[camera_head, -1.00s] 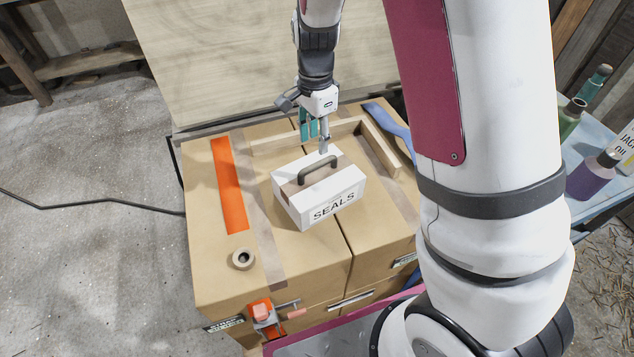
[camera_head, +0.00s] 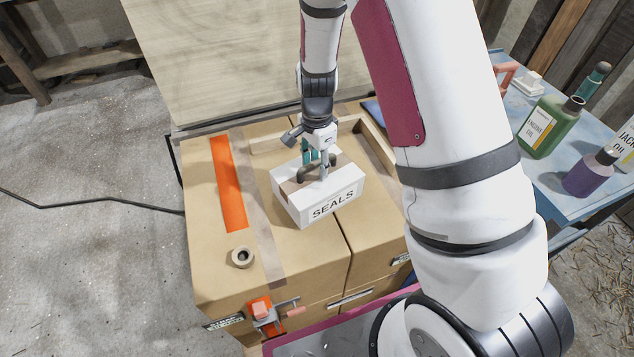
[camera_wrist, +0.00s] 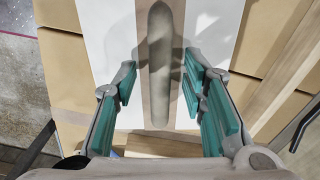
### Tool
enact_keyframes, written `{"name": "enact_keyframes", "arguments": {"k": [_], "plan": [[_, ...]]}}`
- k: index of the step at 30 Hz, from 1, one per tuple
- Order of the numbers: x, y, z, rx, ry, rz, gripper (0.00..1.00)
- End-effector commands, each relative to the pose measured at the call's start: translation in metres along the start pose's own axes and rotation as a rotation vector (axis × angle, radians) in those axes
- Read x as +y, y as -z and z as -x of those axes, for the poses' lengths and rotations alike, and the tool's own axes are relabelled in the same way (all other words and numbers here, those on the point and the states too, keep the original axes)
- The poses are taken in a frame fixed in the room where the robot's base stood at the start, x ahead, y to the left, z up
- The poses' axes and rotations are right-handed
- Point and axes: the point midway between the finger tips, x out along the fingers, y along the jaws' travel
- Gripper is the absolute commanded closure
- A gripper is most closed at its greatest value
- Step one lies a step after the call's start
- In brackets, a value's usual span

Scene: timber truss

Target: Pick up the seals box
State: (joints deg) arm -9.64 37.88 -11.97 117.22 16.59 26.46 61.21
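The seals box (camera_head: 318,194) is a white carton with a brown tape strip and a dark carry handle on top, lettered "SEALS". It sits upright on the cardboard boxes. My gripper (camera_head: 318,168) is right over it, with its fingertips at the handle. In the wrist view the handle (camera_wrist: 159,70) runs lengthwise between the two teal finger pads of my gripper (camera_wrist: 163,95). The fingers are open, with a gap on each side of the handle. The far end of the handle in the head view is partly hidden by my fingers.
A red tool (camera_head: 265,315) is at the front edge. A blue table (camera_head: 560,205) with bottles stands at right.

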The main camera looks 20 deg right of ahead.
Motion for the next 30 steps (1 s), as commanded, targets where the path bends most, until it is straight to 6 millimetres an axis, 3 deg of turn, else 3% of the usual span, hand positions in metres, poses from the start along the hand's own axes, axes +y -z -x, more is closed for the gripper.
{"name": "enact_keyframes", "arguments": {"k": [2,7,22,30], "plan": [[0.0,0.0,0.0,0.0,0.0,0.0,0.64],[0.0,0.0,0.0,0.0,0.0,0.0,1.0],[-0.001,0.0,0.003,0.0,0.002,0.0,1.0],[-0.001,0.0,0.024,0.001,0.004,0.001,1.0]]}}
